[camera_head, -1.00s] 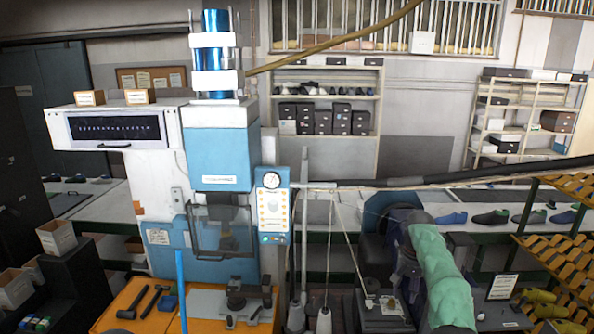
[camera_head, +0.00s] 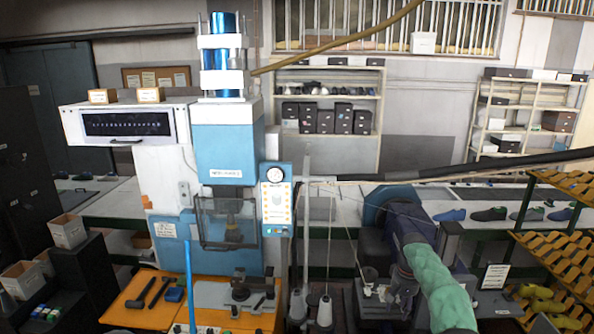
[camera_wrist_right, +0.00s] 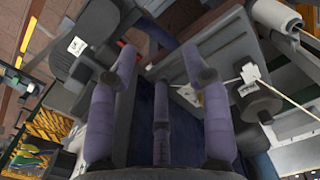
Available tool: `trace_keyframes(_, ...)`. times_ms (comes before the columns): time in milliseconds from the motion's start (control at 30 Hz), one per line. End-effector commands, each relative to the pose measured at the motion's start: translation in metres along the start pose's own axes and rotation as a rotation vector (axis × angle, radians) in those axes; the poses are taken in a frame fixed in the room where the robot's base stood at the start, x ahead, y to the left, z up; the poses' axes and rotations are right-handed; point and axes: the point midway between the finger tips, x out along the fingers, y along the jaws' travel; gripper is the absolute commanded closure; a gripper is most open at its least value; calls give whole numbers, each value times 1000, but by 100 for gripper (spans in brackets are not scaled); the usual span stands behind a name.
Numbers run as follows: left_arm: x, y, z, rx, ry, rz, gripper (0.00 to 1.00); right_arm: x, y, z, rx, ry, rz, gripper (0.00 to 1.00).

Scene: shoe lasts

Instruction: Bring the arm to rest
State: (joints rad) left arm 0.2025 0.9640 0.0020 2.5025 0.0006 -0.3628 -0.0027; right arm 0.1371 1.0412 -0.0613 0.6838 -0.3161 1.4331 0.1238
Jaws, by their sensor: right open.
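My right arm comes up from the bottom right of the head view in a green sleeve. My right gripper (camera_head: 403,290) shows dark against the dark machinery beside the sleeve, so its fingers are hard to make out there. In the right wrist view the gripper (camera_wrist_right: 160,62) is open. Its purple-grey fingers stand apart with nothing held between them. My left arm and left gripper are not in view.
A sewing machine with a blue wheel (camera_head: 379,204) stands close behind my right arm. Thread cones (camera_head: 325,312) and a blue press (camera_head: 228,150) are to its left. A wooden slatted rack (camera_head: 560,255) stands at the right. Several shoe lasts (camera_head: 490,214) lie on the rear bench.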

Motion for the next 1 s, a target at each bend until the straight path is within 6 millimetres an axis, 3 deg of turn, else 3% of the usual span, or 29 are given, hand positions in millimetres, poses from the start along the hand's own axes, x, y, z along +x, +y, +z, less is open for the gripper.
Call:
trace_keyframes(267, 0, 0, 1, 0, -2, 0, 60, 82, -22, 18, -52, -17, -53, 52)
trace_keyframes(467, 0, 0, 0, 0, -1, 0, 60, 170, -49, 64, -85, -31, -129, 52)
trace_keyframes(700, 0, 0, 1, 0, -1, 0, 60, 256, -76, 152, -80, -47, -218, 52)
trace_keyframes(800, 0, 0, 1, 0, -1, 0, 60, 282, -85, 197, -67, -55, -249, 52)
trace_keyframes(1000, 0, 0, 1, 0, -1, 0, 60, 314, -96, 295, -23, -69, -294, 52)
